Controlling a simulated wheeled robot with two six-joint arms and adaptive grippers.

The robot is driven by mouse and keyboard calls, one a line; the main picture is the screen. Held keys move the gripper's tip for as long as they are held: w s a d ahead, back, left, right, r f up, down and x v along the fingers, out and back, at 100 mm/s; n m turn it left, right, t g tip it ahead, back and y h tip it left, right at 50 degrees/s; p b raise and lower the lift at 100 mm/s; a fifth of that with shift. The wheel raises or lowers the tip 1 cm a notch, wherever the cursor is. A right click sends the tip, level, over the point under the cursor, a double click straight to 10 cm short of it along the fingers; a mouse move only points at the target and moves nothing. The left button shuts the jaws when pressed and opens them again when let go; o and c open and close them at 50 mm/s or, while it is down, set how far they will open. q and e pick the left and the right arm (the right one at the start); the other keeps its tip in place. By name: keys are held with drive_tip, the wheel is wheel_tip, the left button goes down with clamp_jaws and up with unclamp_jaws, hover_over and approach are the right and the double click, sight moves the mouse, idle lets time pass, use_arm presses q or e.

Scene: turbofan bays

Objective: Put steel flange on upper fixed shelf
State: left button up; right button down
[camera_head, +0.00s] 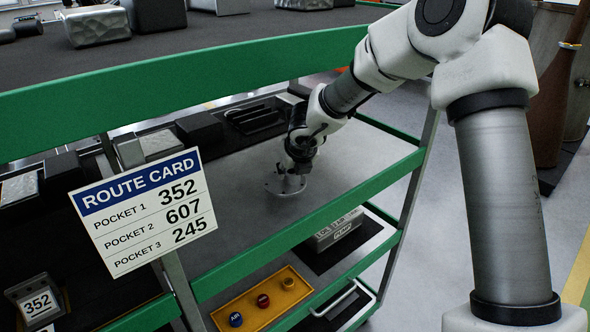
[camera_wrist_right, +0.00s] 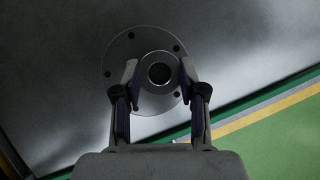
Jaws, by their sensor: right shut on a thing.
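The steel flange (camera_head: 284,184) is a round grey disc with a raised hub and several bolt holes. It is on or just above the grey middle shelf (camera_head: 240,180) of the green-edged rack; I cannot tell whether it touches the surface. My right gripper (camera_head: 296,168) reaches down over it from the right. In the right wrist view the flange (camera_wrist_right: 118,52) lies flat to the camera, and the fingers of my right gripper (camera_wrist_right: 159,76) are shut on its hub, one on each side. My left gripper is not in view.
The upper shelf (camera_head: 290,28) holds several metal blocks (camera_head: 95,26). A route card (camera_head: 145,212) hangs at the left post. Dark blocks and trays (camera_head: 255,118) stand along the back of the middle shelf. Below are a box (camera_head: 336,230) and a yellow button panel (camera_head: 263,300).

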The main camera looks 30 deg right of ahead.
sight(295, 177)
drive_tip(key=shift+w+d+r, duration=0.15)
drive_tip(key=shift+w+d, duration=0.25)
drive_tip(key=shift+w, duration=0.1)
drive_tip(key=shift+w+d+p, duration=0.25)
drive_tip(key=shift+d+p, duration=0.05)
drive_tip(key=shift+p, duration=0.2)
drive_tip(key=f, duration=0.1)
drive_tip(key=f+b, duration=0.1)
drive_tip(key=f, duration=0.1)
drive_tip(key=shift+s+d, duration=0.15)
drive_tip(key=shift+s, duration=0.05)
drive_tip(key=shift+d+f, duration=0.1)
drive_tip(key=shift+f, duration=0.3)
drive_tip(key=shift+w, duration=0.25)
drive_tip(key=shift+s+f+b, duration=0.1)
drive_tip(key=shift+f+b, duration=0.05)
drive_tip(key=shift+b, duration=0.25)
drive_tip(key=c, duration=0.7)
unclamp_jaws()
drive_tip(key=shift+s, duration=0.1)
drive_tip(key=shift+o, duration=0.2)
